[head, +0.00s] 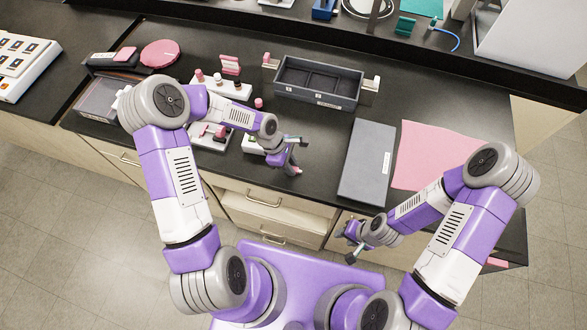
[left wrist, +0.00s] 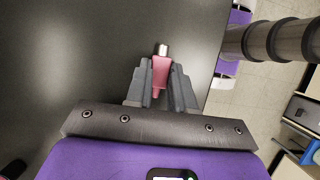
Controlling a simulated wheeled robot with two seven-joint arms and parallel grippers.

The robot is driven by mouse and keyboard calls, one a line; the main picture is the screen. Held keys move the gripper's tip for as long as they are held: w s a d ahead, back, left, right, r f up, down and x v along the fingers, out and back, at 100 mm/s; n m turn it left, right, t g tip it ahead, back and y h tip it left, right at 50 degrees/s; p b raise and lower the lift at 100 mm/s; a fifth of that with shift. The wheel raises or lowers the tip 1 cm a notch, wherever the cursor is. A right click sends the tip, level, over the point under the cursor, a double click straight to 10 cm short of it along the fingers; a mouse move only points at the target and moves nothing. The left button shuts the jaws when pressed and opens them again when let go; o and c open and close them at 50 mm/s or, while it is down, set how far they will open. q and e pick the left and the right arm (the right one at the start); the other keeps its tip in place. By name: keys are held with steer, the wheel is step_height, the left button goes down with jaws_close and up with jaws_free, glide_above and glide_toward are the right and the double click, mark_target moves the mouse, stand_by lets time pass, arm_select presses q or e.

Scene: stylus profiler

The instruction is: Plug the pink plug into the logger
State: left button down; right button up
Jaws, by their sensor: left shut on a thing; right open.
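The pink plug (left wrist: 161,72) has a silver metal tip and sits between the fingers of my left gripper (left wrist: 160,88), tip pointing away from the gripper. In the head view my left gripper (head: 291,163) is shut on it above the dark bench, near the front edge, and a bit of pink (head: 297,170) shows at the fingertips. A small white unit with a green patch (head: 250,143) lies just left of this gripper, partly hidden by the arm; I cannot tell whether it is the logger. My right gripper (head: 350,244) is open and empty in front of the bench edge.
A grey open bin (head: 318,103) stands at the back. A flat grey slab (head: 367,160) and a pink cloth (head: 432,152) lie to the right. A white rack with pink pieces (head: 222,87) stands behind the left arm. The bench between gripper and slab is clear.

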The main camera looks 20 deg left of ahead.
arm_select(q)
step_height(320, 180, up, 10)
stand_by(0.6)
steer(key=c, duration=1.6)
jaws_free()
jaws_close()
steer(key=shift+f, duration=0.1)
